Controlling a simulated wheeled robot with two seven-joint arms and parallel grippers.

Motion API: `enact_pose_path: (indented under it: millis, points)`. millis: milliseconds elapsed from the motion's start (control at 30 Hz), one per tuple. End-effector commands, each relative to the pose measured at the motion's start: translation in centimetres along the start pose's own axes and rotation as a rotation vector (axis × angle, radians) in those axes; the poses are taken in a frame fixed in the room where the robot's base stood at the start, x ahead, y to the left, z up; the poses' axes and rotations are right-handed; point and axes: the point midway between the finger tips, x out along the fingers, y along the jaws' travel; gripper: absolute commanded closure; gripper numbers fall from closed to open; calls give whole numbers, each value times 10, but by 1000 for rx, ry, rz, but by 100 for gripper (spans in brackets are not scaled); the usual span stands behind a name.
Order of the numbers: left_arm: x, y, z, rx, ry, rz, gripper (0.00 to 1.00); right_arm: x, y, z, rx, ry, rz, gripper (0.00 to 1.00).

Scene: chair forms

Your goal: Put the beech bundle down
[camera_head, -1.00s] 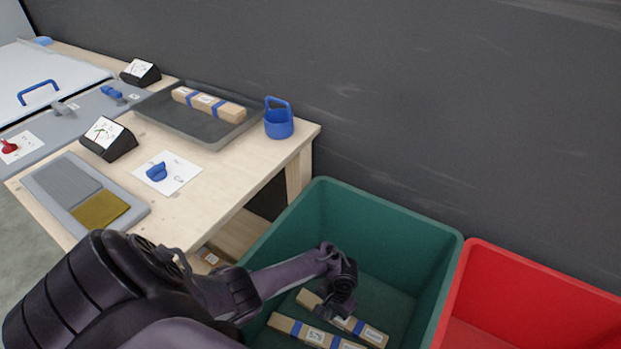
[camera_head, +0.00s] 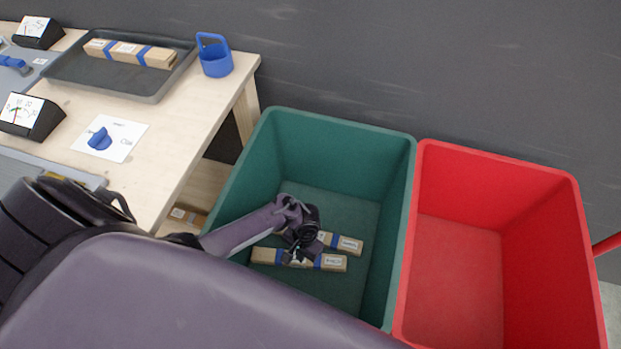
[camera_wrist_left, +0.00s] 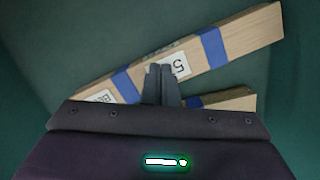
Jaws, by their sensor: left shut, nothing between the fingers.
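Two pale wooden bundles with blue bands lie in the green bin (camera_head: 382,285): a front one (camera_head: 331,262) and a rear one (camera_head: 349,245), partly hidden by my gripper. My left gripper (camera_head: 296,259) reaches down into the bin over them. In the left wrist view its fingers (camera_wrist_left: 161,70) are shut together with nothing between them, in front of a slanted bundle (camera_wrist_left: 243,38). That bundle has a cut-off label starting "BE" and a "5" tag. Part of another bundle (camera_wrist_left: 232,99) shows below it. I cannot tell whether the fingertips touch wood. My right gripper is not in view.
An empty red bin (camera_head: 455,265) stands right of the green one. On the table (camera_head: 190,125) are a grey tray (camera_head: 105,83) holding another banded bundle (camera_head: 130,53), a blue holder (camera_head: 215,62), and a blue knob (camera_head: 100,139). Another banded piece (camera_head: 188,215) lies below the table.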

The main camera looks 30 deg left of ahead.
Motion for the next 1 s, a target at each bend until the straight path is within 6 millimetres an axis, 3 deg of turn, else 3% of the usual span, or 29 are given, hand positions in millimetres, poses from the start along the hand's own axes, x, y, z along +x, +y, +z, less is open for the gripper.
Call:
enact_pose_path:
  millis: [33,200,567,833,1000]
  points:
    - [0,0,6,1,0,-1,100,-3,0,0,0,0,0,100]
    - [16,0,1,-1,0,0,100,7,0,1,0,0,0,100]
    - [20,1,0,-4,0,2,100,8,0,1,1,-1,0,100]
    - [18,1,-32,-7,4,4,100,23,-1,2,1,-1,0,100]
    - [15,1,-34,-5,-2,2,100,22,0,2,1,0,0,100]
